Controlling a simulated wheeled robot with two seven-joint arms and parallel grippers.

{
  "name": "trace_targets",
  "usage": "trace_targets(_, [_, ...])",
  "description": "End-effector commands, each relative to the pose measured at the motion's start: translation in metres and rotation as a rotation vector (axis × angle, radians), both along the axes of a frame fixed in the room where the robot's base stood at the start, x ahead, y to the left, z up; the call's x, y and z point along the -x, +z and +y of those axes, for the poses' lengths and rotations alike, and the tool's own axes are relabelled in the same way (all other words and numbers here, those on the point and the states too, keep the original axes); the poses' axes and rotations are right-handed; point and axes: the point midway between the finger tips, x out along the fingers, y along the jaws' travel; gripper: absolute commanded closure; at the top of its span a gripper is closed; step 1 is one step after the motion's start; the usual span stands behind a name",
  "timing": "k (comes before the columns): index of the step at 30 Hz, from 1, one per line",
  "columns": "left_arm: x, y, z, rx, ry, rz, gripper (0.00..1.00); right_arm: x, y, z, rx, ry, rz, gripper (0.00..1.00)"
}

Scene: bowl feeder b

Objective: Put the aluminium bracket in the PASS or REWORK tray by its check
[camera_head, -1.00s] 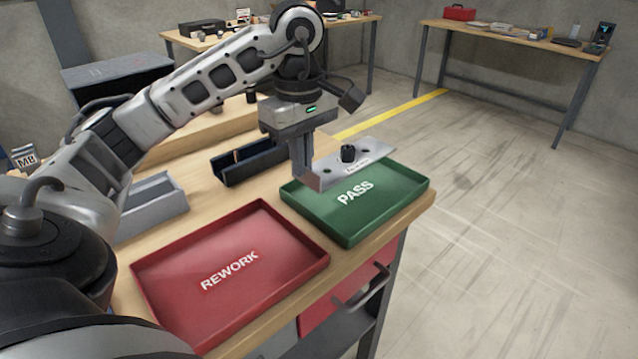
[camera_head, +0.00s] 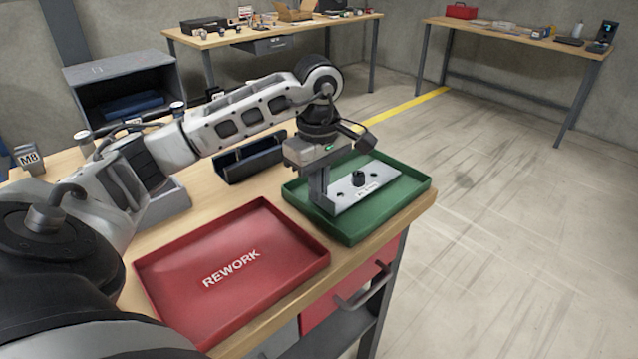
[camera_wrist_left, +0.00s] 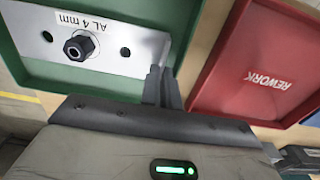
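The aluminium bracket (camera_head: 372,186) is a flat silver plate with a black hex fitting in its middle and a hole on either side. In the left wrist view the bracket (camera_wrist_left: 117,52) carries a label reading "AL 4 mm". My left gripper (camera_head: 322,196) is shut on the bracket's left end, and its fingers (camera_wrist_left: 163,82) show at that edge. The bracket is low within the green PASS tray (camera_head: 408,205), hiding the tray's lettering; I cannot tell whether it touches the floor. The red REWORK tray (camera_head: 200,260) is empty beside it. My right gripper is out of view.
A dark open holder (camera_head: 250,160) stands behind the trays, and a grey holder (camera_head: 165,203) is partly behind my arm. An M8 block (camera_head: 28,160) is at the far left. The bench's right edge lies close to the PASS tray.

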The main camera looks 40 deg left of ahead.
Motion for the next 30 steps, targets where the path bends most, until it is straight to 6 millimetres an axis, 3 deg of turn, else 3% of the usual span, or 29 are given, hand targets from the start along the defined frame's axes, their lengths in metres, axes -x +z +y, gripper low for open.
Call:
trace_targets(12, [0.0,-0.011,0.0,0.0,0.001,0.0,1.0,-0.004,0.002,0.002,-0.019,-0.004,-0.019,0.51])
trace_targets(15, [0.0,-0.012,0.0,0.0,0.0,0.003,0.75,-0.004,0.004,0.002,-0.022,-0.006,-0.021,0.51])
trace_targets(21, [0.0,-0.011,0.0,0.0,0.0,0.002,0.75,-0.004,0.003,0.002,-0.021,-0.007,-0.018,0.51])
trace_targets(27, [0.0,0.009,0.0,0.0,0.0,0.002,0.75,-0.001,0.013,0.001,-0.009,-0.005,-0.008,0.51])
trace_targets(30, [-0.001,0.023,0.0,0.0,0.0,-0.005,0.75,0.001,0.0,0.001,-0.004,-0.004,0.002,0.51])
